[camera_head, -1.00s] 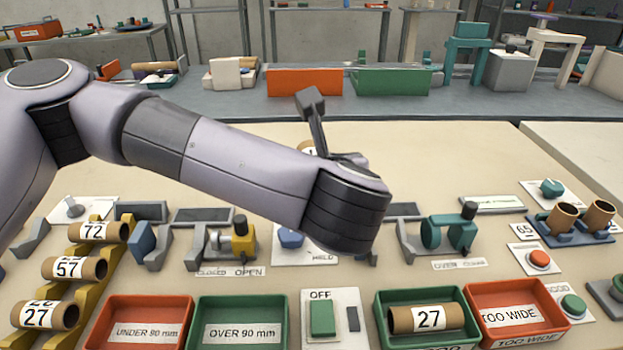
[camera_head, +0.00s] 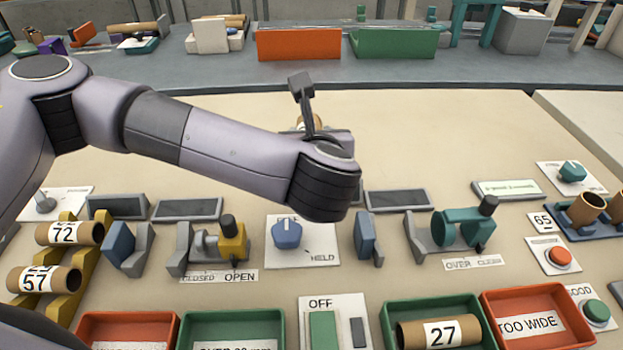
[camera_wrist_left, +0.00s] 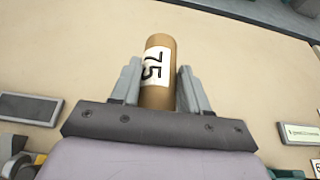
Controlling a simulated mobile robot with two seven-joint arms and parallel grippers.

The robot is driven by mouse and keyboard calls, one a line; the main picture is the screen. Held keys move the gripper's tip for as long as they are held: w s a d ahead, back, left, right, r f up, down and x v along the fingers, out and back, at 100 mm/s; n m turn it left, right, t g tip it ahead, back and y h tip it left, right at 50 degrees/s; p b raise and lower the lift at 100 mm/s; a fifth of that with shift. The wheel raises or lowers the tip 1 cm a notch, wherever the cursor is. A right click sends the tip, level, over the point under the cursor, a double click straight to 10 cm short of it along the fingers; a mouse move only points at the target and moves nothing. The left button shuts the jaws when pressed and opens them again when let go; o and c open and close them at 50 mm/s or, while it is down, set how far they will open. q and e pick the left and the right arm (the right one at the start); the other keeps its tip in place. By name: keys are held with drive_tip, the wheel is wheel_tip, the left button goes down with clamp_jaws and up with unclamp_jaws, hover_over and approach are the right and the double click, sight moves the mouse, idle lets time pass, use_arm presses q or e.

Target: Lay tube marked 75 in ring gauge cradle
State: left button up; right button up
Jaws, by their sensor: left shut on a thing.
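The tube marked 75 (camera_wrist_left: 157,72) is brown cardboard with a white label. My left gripper (camera_wrist_left: 162,88) is shut on it, one finger on each side, with the tube sticking out ahead of the fingers. In the head view my wrist hides most of the gripper and tube, over the bare middle of the bench. A teal ring device on a grey cradle (camera_head: 458,228), behind a sign reading OVER and CLEAR, stands right of my wrist and looks like the ring gauge. No tube shows in it. My right gripper is not in view.
Tubes marked 72 (camera_head: 70,233) and 57 (camera_head: 44,280) lie on a yellow rack at left. A tube marked 27 (camera_head: 440,332) lies in a green bin. A yellow clamp device (camera_head: 233,241) and a blue knob (camera_head: 287,234) stand along the row.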

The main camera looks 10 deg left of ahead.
use_arm(q)
wheel_tip(320, 180, down, 10)
drive_tip(key=shift+f+p, duration=0.1)
drive_tip(key=shift+p, duration=0.25)
drive_tip(key=shift+f+b, duration=0.2)
drive_tip(key=shift+b, duration=0.2)
drive_tip(key=o, duration=1)
drive_tip(key=shift+r, duration=0.15)
drive_tip(key=shift+o, duration=0.2)
